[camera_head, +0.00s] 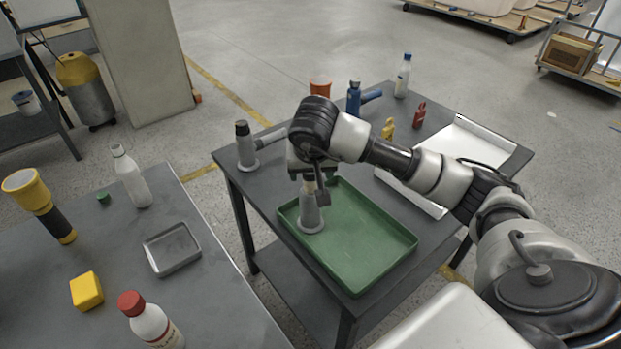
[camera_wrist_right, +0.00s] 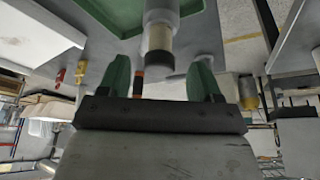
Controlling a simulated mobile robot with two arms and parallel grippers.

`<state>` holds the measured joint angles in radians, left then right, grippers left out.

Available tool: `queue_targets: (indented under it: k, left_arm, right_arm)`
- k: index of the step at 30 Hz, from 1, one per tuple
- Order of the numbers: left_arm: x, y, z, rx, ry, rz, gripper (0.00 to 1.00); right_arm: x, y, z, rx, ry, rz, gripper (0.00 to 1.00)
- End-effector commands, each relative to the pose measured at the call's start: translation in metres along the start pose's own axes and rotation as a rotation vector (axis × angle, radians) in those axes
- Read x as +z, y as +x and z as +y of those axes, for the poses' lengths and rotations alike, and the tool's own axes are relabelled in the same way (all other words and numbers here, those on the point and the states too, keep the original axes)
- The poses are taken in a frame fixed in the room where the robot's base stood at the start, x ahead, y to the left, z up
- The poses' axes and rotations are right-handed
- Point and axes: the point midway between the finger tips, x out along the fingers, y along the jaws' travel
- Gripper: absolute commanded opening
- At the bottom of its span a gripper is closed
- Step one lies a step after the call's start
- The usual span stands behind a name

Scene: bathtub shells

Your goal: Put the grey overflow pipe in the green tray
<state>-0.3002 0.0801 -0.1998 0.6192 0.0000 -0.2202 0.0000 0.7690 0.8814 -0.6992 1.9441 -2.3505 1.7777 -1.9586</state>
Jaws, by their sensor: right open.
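A grey overflow pipe (camera_head: 311,217) with a flared base stands upright at the left corner of the green tray (camera_head: 368,277), on the dark table. Its pale and dark top end lies just under my right gripper (camera_head: 311,180). In the right wrist view the pipe (camera_wrist_right: 160,38) shows between the two open fingers (camera_wrist_right: 158,78), its grey collar at the top of the picture. I cannot tell whether the fingers touch it. The rest of the tray is empty. My left gripper is not in view.
Another grey piece (camera_head: 246,148) with a side branch stands left of the tray. Behind are an orange cup (camera_head: 320,88), a blue piece (camera_head: 354,98) and a blue-capped bottle (camera_head: 402,77). A nearer table (camera_head: 215,300) holds several items.

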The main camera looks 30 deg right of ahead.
Motion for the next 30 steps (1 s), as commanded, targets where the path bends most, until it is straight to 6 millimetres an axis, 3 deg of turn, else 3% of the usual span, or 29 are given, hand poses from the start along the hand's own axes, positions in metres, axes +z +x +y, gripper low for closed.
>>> queue_targets:
  k: [3,10,30]
  left_arm:
    - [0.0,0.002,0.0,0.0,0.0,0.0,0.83]
    - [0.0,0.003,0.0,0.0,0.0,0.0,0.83]
    - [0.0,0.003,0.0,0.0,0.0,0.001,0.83]
  right_arm:
    - [-0.001,-0.026,-0.001,-0.003,-0.001,0.004,0.64]
    - [0.0,-0.058,0.0,-0.001,-0.001,0.002,0.64]
    - [0.0,-0.065,0.0,0.001,0.0,-0.001,0.64]
